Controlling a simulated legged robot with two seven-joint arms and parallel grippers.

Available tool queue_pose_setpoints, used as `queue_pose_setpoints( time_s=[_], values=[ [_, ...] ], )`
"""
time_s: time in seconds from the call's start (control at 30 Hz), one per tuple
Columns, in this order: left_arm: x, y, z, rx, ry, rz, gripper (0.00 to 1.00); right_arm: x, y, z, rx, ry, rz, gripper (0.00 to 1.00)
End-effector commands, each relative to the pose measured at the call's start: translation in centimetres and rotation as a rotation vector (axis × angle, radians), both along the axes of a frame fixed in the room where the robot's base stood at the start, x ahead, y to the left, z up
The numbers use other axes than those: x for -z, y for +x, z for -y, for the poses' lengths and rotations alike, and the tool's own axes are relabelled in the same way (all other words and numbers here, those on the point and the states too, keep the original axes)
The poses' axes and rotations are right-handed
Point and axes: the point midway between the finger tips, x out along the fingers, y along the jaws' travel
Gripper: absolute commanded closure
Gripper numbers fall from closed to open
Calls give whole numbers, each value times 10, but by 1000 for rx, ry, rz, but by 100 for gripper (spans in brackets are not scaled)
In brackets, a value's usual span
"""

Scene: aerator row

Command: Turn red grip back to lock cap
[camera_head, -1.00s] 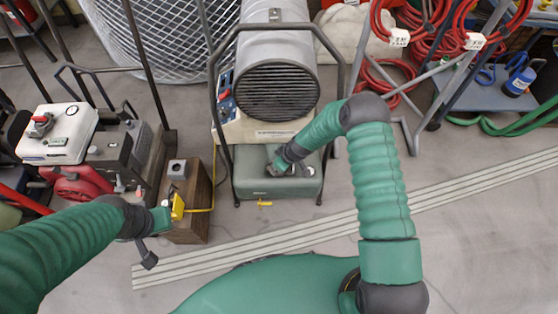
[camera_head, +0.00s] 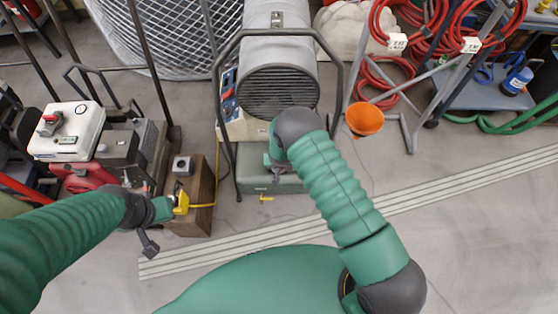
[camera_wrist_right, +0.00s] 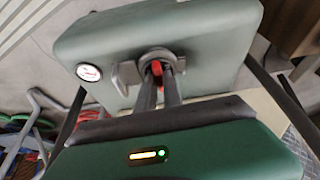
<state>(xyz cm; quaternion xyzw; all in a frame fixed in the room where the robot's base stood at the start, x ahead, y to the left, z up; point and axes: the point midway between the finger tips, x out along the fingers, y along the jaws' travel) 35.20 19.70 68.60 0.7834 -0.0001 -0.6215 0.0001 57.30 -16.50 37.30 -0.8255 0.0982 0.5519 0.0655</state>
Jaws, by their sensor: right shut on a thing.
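The green tank (camera_head: 285,187) stands on the floor under the grey heater; it also shows large in the right wrist view (camera_wrist_right: 215,35). On its face is a grey cap collar (camera_wrist_right: 126,76) with a red grip (camera_wrist_right: 156,68) in its middle. My right gripper (camera_wrist_right: 160,82) reaches into the collar, its two dark fingers shut on the red grip. The fingers hide part of the grip. In the head view my right forearm hides the cap. My left gripper (camera_head: 172,205) is beside a yellow part (camera_head: 181,202) at the wooden block; its fingers are not clear.
The heater's dark frame (camera_head: 339,85) rises around the tank. A round gauge (camera_wrist_right: 88,72) is on the tank face. An orange funnel (camera_head: 364,119) stands to the right, near red hoses (camera_head: 385,80). A wooden block (camera_head: 200,198) stands left.

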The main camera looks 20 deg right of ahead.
Motion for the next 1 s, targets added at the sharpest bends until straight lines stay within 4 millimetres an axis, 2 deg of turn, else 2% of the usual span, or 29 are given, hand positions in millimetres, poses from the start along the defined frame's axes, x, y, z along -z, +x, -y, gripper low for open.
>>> queue_pose_setpoints(
  time_s=[0.63,0.67,0.8,0.83,1.0],
  values=[
    [-2,0,0,0,0,0,100,-1,1,0,61,1,2,100],
    [-2,0,0,0,0,0,100,-1,1,0,61,1,2,88],
    [-2,0,0,0,0,0,100,0,1,0,60,1,1,70],
    [-2,0,0,0,0,0,100,0,1,0,60,1,1,67],
    [-2,0,0,0,0,0,100,0,0,0,60,0,0,67]
  ],
)
